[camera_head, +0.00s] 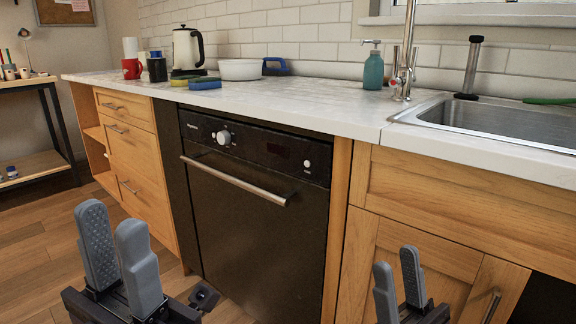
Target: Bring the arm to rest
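My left gripper (113,217) is at the lower left of the head view, in front of the wooden drawers and the floor. Its two grey fingers stand upright and apart, with the textured inner pad of one showing and nothing between them. My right gripper (396,258) is at the lower right, in front of the wooden cabinet door below the sink. Its fingers also point up, with a gap between them, and it is empty. Most of both arms is outside the picture.
Beyond the grippers are a white counter (300,112), a black oven (250,200) with a bar handle, and wooden drawers (135,150). A sink (490,118), teal soap bottle (373,72), red mug (132,69), kettle (187,48) and white bowl (240,70) are on the counter.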

